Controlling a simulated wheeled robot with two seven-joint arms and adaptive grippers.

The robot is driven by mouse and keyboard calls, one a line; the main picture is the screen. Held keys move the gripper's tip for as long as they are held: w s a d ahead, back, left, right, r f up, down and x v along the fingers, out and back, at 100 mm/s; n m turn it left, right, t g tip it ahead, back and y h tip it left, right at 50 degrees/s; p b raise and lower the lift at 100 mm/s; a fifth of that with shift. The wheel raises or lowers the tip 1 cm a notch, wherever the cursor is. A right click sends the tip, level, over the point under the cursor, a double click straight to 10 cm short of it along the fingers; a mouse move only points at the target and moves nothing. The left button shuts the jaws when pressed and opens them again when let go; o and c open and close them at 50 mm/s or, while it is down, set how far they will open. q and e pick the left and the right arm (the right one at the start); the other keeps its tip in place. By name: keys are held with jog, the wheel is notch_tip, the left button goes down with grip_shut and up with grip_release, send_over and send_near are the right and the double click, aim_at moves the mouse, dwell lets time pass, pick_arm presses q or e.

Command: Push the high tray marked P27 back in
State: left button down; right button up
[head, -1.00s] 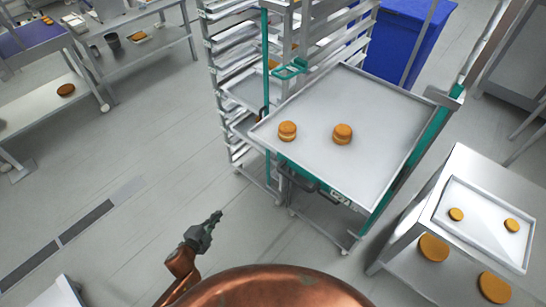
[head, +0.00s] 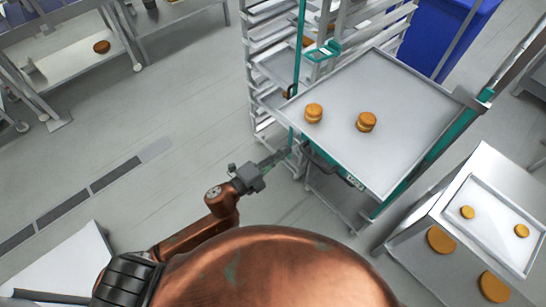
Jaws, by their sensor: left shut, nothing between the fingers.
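The high tray (head: 352,96) is a wide grey metal sheet standing out from the front of a rack with green posts. Two filled rounds (head: 313,112) (head: 366,122) sit on it. A small label (head: 355,182) is under its front edge; its writing is too small to read surely. My left gripper (head: 283,156) is shut and empty, just left of the tray's near left corner, by the green post. I cannot tell whether it touches anything. My right gripper does not show.
The tray rack (head: 270,62) stands behind. A low table with a smaller tray (head: 486,262) and more rounds is at the right. A blue bin (head: 438,30) is behind the rack. The floor at the left is clear, with a dark drain strip (head: 114,176).

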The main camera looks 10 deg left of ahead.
aim_at(303, 138)
pick_arm(q)
jog(key=p+x, duration=0.1)
jog(key=x, duration=0.3)
jog(key=shift+w+d+r, duration=0.1)
jog(key=shift+w+d, duration=0.05)
jog(key=shift+w, duration=0.05)
jog(key=shift+w+d, duration=0.4)
jog(key=shift+w, duration=0.15)
jog(key=shift+w, duration=0.1)
